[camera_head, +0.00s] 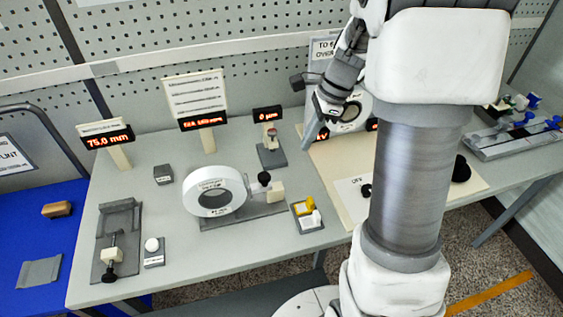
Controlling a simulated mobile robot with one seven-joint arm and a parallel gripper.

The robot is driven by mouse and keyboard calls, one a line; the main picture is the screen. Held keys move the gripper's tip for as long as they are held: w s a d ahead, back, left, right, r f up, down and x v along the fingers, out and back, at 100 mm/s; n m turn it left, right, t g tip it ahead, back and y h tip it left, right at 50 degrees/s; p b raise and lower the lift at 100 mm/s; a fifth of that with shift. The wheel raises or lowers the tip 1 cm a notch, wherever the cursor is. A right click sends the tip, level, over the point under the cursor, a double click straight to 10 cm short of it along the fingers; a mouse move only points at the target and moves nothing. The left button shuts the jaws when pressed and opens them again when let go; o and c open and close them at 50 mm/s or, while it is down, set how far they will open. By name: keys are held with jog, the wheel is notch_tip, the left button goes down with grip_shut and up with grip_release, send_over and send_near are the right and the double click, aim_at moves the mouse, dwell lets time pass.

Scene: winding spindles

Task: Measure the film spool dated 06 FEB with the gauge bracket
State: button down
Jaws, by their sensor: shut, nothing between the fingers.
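No date reading 06 FEB is legible, so I cannot tell which item is that spool. A large white ring (189,195) with small dark print stands upright on a grey base on the table. A white round item with a dark centre (365,105) is partly hidden behind my gripper. A grey fixture (104,237) with a black knob lies at the table's left; I cannot tell whether it is the gauge bracket. My gripper (311,140) is shut and empty, pointing down above the back of the table, in front of the round item.
Displays read 75.0 mm (108,139) and 0 (267,115); another sign (196,95) stands between them. Small blocks and a tray with yellow and white pieces (307,215) sit nearby. My arm hides part of the cream board (330,165). A blue surface (30,225) adjoins left.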

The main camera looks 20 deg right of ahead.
aim_at(259, 183)
jog(key=a+f, duration=0.2)
jog(key=f, duration=0.1)
jog(key=a+f, duration=0.2)
jog(key=f, duration=0.1)
jog(key=w+a+f, duration=0.1)
jog(key=a+f, duration=0.1)
jog(key=f, duration=0.1)
jog(key=shift+a+f, duration=0.1)
jog(key=shift+f, duration=0.1)
jog(key=shift+w+a+f, duration=0.1)
jog(key=shift+a, duration=0.2)
